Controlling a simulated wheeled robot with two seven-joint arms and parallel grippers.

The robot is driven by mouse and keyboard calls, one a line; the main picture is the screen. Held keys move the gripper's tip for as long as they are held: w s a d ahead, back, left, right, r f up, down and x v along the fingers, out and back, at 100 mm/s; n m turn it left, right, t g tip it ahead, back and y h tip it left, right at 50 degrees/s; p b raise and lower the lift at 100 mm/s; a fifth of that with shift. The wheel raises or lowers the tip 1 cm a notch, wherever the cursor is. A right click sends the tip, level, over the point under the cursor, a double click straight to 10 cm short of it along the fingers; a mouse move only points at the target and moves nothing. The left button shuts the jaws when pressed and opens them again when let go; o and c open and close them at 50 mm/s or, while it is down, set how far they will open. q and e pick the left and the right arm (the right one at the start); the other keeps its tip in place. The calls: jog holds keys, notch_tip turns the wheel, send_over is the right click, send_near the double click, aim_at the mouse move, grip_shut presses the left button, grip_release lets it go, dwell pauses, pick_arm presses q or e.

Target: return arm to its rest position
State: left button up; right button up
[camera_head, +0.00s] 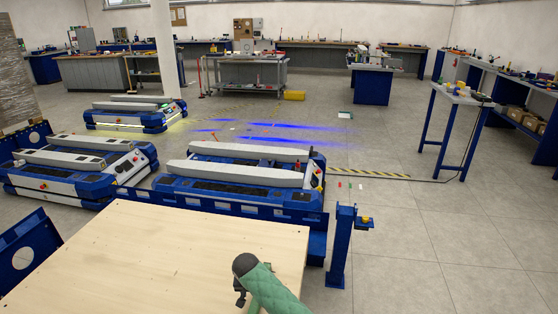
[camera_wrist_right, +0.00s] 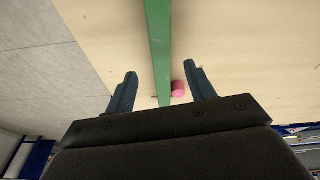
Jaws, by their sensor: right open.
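My right arm, with a green quilted sleeve and a dark end (camera_head: 245,264), reaches over the near right edge of a pale wooden board (camera_head: 190,245). Its jaws are hard to make out in the head view. In the right wrist view, the two dark fingers of my right gripper (camera_wrist_right: 161,73) stand apart. A long green bar (camera_wrist_right: 158,45) shows between them against the pale surface; I cannot tell its distance from the fingers. A small pink cylinder (camera_wrist_right: 178,88) shows beside the bar, next to the right finger. My left gripper is out of view.
Blue-and-white lift carts (camera_head: 238,180) stand beyond the board. A blue post (camera_head: 341,245) stands just right of it. A narrow blue table (camera_head: 456,95) is at the right. The grey floor (camera_head: 440,250) at the right front is clear.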

jog(key=shift+r+n, duration=0.1)
jog(key=shift+n, duration=0.3)
notch_tip(320, 180, up, 16)
jog(key=a+r+n+t+y, duration=0.1)
jog(key=n+t+y, duration=0.15)
jog(key=n, duration=0.25)
jog(key=s+d+r+t, duration=0.2)
jog(key=s+d+r, duration=0.5)
jog(key=s+d+f+m, duration=0.1)
jog(key=s+d+f, duration=0.1)
jog(key=s+d, duration=0.55)
jog(key=s+d+f+m, duration=0.15)
jog(key=s+d, duration=0.35)
jog(key=s, duration=0.6)
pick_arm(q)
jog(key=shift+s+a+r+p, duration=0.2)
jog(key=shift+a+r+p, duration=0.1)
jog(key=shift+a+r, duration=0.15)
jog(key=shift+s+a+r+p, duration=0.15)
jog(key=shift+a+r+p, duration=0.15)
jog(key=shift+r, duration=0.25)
pick_arm(e)
jog(key=s+d+f+g, duration=0.2)
jog(key=s+f, duration=0.4)
jog(key=s, duration=0.4)
jog(key=s+d+f+g, duration=0.2)
jog(key=s+f+g, duration=0.1)
jog(key=s+f, duration=0.4)
jog(key=s, duration=0.3)
jog(key=shift+d, duration=0.2)
